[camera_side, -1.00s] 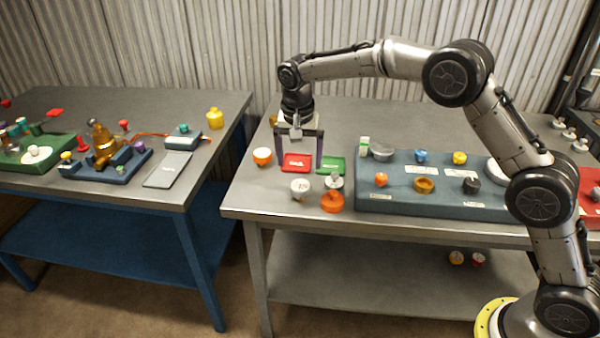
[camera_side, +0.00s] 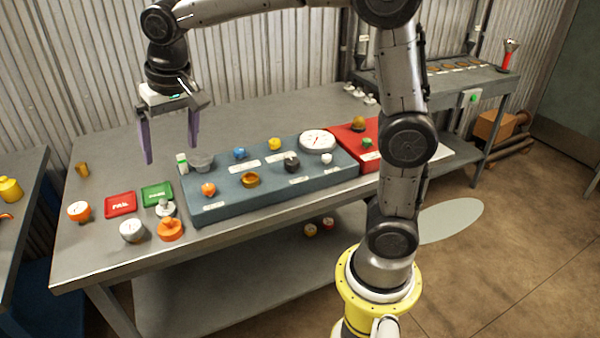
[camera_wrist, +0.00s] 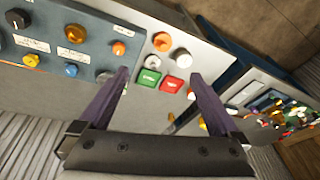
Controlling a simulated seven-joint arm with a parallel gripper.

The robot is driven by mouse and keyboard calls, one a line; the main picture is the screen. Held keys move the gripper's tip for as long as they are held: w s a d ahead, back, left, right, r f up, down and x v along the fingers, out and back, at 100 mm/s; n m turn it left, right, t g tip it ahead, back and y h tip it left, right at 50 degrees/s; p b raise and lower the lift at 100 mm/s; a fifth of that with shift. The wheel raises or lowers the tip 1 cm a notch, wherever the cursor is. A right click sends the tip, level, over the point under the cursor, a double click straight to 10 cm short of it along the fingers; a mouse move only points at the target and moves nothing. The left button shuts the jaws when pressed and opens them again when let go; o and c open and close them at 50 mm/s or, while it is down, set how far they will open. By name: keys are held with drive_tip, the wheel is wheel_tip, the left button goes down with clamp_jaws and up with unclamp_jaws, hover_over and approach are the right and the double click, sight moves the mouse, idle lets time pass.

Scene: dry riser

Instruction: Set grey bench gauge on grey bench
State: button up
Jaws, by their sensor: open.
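The grey bench (camera_side: 110,265) stands in the middle of the side view. A small grey-white round piece (camera_side: 132,229) stands on its front left part, and a white dial with a red needle (camera_side: 317,140) sits on the blue-grey panel (camera_side: 225,200). I cannot tell for sure which is the grey bench gauge. My gripper (camera_side: 170,150) is open and empty, raised above the bench behind the green tray (camera_side: 157,194). In the wrist view my gripper (camera_wrist: 159,75) has the red tray (camera_wrist: 171,85) and green tray between its spread fingers, well beyond them.
An orange knob (camera_side: 170,229), a grey fitting (camera_side: 165,208) and an orange-white piece (camera_side: 79,211) stand near the trays. A grey cup (camera_side: 200,162) is at the panel's left end. A red box (camera_side: 352,138) adjoins its right end. The bench's back left is mostly clear.

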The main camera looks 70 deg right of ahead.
drive_tip(key=s+d+f+n+t, duration=0.1)
drive_tip(key=s+f+n, duration=0.1)
drive_tip(key=s, duration=1)
drive_tip(key=s+d+f+n+t, duration=0.1)
drive_tip(key=s+d+n, duration=0.1)
drive_tip(key=s, duration=1)
drive_tip(key=shift+f+n+t, duration=0.3)
drive_tip(key=shift+f+n, duration=0.05)
drive_tip(key=shift+n, duration=0.25)
